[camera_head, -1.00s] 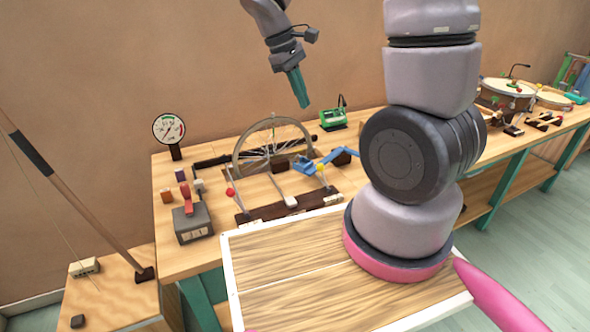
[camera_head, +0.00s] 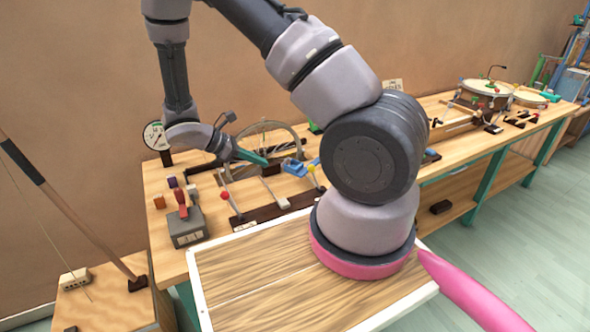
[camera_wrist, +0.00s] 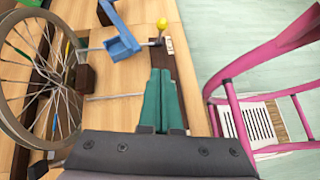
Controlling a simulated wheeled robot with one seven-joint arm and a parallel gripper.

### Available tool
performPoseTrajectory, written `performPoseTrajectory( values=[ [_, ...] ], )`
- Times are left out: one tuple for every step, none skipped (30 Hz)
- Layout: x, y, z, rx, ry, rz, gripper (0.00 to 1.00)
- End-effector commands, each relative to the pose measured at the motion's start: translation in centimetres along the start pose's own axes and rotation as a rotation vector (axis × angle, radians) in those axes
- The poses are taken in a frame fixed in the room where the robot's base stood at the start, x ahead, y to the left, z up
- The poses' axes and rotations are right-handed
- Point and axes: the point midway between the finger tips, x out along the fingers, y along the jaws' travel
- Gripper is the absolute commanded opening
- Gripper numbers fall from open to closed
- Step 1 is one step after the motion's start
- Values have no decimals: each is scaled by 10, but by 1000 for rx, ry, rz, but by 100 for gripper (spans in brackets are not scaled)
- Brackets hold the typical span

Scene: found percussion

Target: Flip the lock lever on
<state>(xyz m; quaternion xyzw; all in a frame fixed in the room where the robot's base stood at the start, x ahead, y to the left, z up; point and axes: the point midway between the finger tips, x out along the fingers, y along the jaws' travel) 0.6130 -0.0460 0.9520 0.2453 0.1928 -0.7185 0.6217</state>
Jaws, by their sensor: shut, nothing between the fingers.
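Several levers stand on the bench by a spoked wheel (camera_head: 265,124); I cannot tell which is the lock lever. One has a red knob (camera_head: 224,195), one a white end (camera_head: 283,203) and one a yellow knob (camera_head: 311,168). The yellow knob also shows in the wrist view (camera_wrist: 162,23). A red handle (camera_head: 182,205) stands up on a grey box (camera_head: 188,232) at the left. My gripper (camera_head: 266,162) is shut and empty, above the bench in front of the wheel. Its teal fingers (camera_wrist: 162,73) are together in the wrist view, apart from the yellow knob.
A blue tray-like part (camera_wrist: 122,46) lies beside the wheel. A round gauge (camera_head: 155,136) stands at the back left. Small coloured blocks (camera_head: 160,201) are near the grey box. Drums (camera_head: 487,93) stand far right. A pink frame (camera_wrist: 265,50) is at the right in the wrist view.

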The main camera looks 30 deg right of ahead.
Motion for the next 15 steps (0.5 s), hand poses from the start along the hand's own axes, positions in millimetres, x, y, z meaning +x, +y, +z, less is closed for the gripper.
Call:
performPoseTrajectory(
  values=[
    [0,0,0,1,0,0,0],
    [0,0,0,1,0,0,0],
    [0,0,0,1,1,-1,0],
    [0,0,0,1,1,-1,0],
    [0,0,0,1,1,-1,0],
    [0,0,0,2,1,-1,0],
    [1,0,0,2,1,-1,0],
    [2,0,0,2,0,-2,0],
    [4,0,1,1,0,-2,0],
    [7,0,1,1,-1,-3,0],
    [10,-1,1,0,-1,-3,0],
    [15,-1,1,0,-1,-4,0],
    [20,-1,1,2,-2,-5,0],
    [25,-1,1,1,-2,-6,0],
    [33,-1,1,1,-2,-5,0]
  ],
)
